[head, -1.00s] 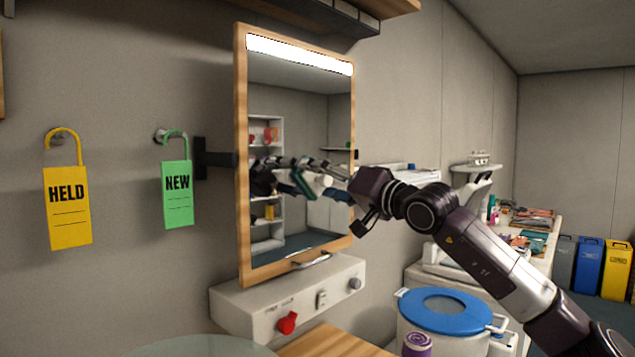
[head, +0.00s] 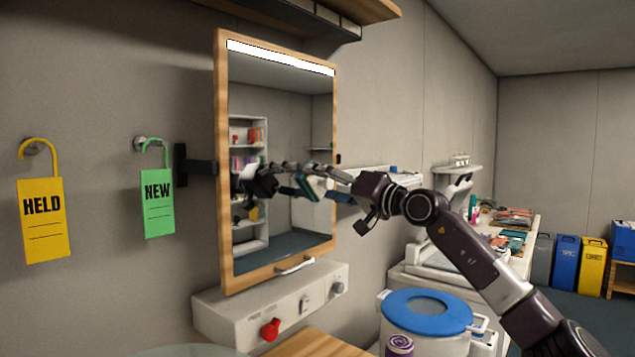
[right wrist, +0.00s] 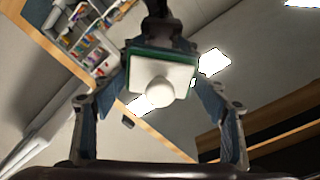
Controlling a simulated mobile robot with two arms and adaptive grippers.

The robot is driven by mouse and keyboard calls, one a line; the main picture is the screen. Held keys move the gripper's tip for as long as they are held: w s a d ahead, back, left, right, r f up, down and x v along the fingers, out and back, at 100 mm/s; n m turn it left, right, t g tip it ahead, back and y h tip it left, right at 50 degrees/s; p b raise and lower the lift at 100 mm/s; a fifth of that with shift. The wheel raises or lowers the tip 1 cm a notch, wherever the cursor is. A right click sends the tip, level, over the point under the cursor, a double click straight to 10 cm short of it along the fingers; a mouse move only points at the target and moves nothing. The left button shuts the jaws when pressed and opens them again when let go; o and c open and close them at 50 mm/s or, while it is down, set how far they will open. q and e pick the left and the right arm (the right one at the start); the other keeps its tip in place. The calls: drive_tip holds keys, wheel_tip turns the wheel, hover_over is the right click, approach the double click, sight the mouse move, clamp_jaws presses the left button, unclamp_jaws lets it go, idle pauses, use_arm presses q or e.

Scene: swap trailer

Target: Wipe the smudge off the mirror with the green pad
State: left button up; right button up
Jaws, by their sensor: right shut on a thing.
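The mirror (head: 280,130) hangs on the wall in a wooden frame (head: 222,180), with a lit strip along its top. I cannot make out a smudge on its glass. The mirror glass reflects my arm and gripper. My left gripper is not in view.
A white ledge (head: 235,312) with a red knob (head: 270,329) juts out under the mirror. A yellow HELD tag (head: 43,222) and a green NEW tag (head: 158,203) hang at left. A blue-lidded bin (head: 428,312) and a cluttered counter (head: 515,240) stand at right.

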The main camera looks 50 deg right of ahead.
sight(311, 184)
drive_tip(key=shift+d, duration=0.3)
drive_tip(key=shift+a+f+b, duration=0.1)
drive_tip(key=shift+a+b, duration=0.25)
drive_tip(key=shift+a, duration=0.2)
drive_tip(key=shift+s+a+b, duration=0.15)
drive_tip(key=shift+a+b, duration=0.2)
drive_tip(key=shift+a, duration=1.05)
drive_tip(key=shift+s+a, duration=0.1)
drive_tip(key=shift+a, duration=1.5)
drive_tip(key=shift+s+a, duration=0.15)
drive_tip(key=shift+a, duration=1.1)
drive_tip(key=shift+s+a, duration=0.1)
drive_tip(key=shift+a, duration=1.15)
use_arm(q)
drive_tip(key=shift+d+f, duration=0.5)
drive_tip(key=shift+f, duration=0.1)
